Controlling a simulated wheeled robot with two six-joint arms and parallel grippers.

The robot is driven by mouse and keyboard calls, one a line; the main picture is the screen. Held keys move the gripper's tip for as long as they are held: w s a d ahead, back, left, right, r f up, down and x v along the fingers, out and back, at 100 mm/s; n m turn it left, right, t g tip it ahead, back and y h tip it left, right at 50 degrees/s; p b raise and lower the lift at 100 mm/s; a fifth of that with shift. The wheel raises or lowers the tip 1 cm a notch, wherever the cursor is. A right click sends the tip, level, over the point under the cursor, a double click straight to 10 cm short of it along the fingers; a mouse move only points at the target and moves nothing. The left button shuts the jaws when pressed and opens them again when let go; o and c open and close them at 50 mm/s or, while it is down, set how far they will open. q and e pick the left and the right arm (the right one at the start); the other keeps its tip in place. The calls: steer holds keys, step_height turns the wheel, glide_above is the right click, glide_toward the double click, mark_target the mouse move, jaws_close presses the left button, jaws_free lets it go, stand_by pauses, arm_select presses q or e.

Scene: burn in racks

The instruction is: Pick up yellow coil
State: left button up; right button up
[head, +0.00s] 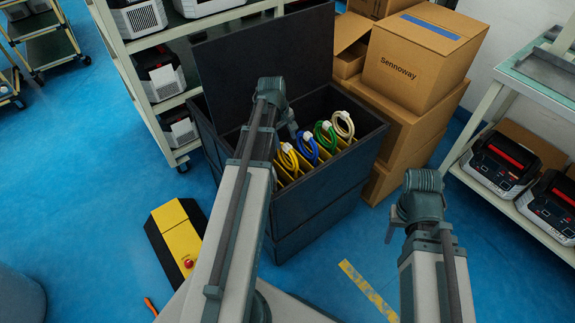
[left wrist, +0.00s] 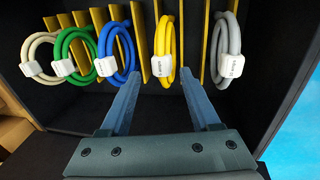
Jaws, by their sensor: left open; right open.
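The yellow coil (head: 288,158), with a white tag, stands in a slot of the black bin (head: 332,178) in the head view. In the left wrist view the yellow coil (left wrist: 166,45) is between the blue, green and cream coils on the left and a grey-blue coil on the right. My left gripper (left wrist: 160,73) is open, its fingers on either side of the yellow coil's tag; I cannot tell whether they touch it. In the head view my left arm partly hides the bin and its gripper. My right gripper (head: 391,229) is open and empty, away from the bin, partly hidden by its arm.
Blue (head: 307,147), green (head: 325,136) and cream (head: 342,125) coils stand beside the yellow one, separated by yellow dividers. The bin's raised lid (head: 270,62) is behind. Cardboard boxes (head: 420,62) stand right of it. Racks flank both sides. Blue floor is open in front right.

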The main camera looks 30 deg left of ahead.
mark_target(287, 147)
arm_select(q)
steer(key=f+b, duration=0.5)
steer(key=shift+w+d+f, duration=0.2)
steer(key=shift+w+d, duration=0.05)
steer(key=shift+d, duration=0.05)
steer(key=shift+r, duration=0.1)
jaws_close()
stand_by(1.4)
